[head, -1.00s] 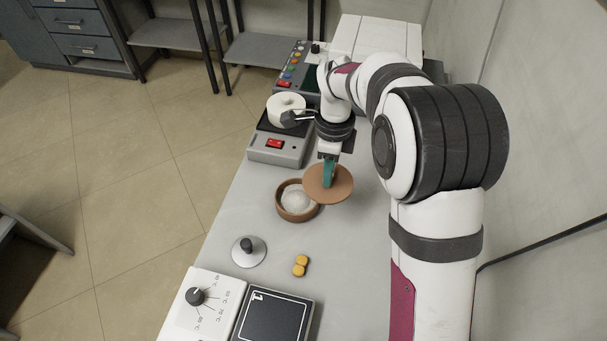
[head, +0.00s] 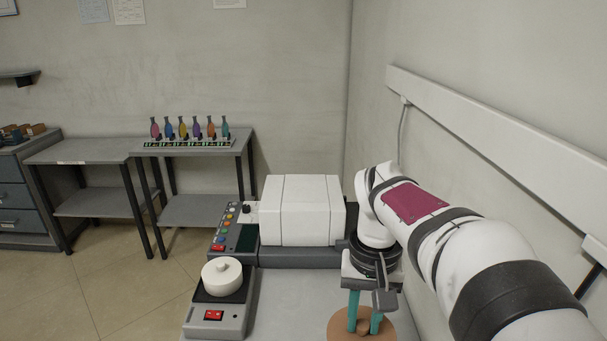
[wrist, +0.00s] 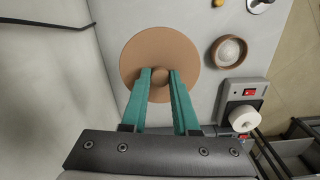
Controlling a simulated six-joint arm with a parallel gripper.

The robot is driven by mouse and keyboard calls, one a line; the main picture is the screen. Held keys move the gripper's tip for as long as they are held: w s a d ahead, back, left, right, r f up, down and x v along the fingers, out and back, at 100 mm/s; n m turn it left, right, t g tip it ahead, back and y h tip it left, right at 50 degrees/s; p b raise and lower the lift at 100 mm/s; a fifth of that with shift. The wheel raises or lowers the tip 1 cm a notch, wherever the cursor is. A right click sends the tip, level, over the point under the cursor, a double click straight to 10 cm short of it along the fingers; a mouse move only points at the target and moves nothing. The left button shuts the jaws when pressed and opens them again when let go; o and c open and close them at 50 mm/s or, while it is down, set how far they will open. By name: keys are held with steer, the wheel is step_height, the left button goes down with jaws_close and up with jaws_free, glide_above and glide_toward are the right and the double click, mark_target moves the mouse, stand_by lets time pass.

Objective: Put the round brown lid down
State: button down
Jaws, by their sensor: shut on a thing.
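The round brown lid (wrist: 140,45) is a flat disc with a small knob (wrist: 159,76) in its middle. My gripper (wrist: 159,80) is shut on this knob, with a teal finger on each side. In the head view the lid (head: 338,324) shows at the bottom edge, partly cut off, below my gripper (head: 363,325). It looks level; I cannot tell whether it touches the grey table (wrist: 205,98). An open round brown bowl (wrist: 214,54) with whitish contents stands to the right of the lid in the wrist view, apart from it.
A scale-like device (head: 208,318) with a white round lidded pot (head: 222,277) stands left of my gripper. A white boxy machine (head: 300,210) with a button panel (head: 232,228) is behind. The wall (wrist: 40,90) is close on the lid's other side.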

mark_target(332, 322)
steer(key=shift+s+d+r+n, duration=0.4)
steer(key=shift+s+r+n, duration=0.05)
steer(key=shift+n, duration=0.45)
steer(key=w+a+f+m, duration=0.1)
steer(key=f+m, duration=0.1)
steer(key=m, duration=0.1)
steer(key=w+a+f+m, duration=0.1)
steer(key=a+f+m, duration=0.1)
steer(key=w+a+f+m, duration=0.1)
steer(key=w+a+m, duration=0.1)
steer(key=m, duration=0.1)
steer(key=shift+a+f+m, duration=0.15)
steer(key=shift+f+m, duration=0.15)
steer(key=shift+f, duration=0.1)
steer(key=w+a+f+m, duration=0.2)
steer(key=a+f+m, duration=0.4)
steer(key=m, duration=0.3)
steer(key=shift+w+f, duration=0.15)
steer(key=shift+f, duration=0.05)
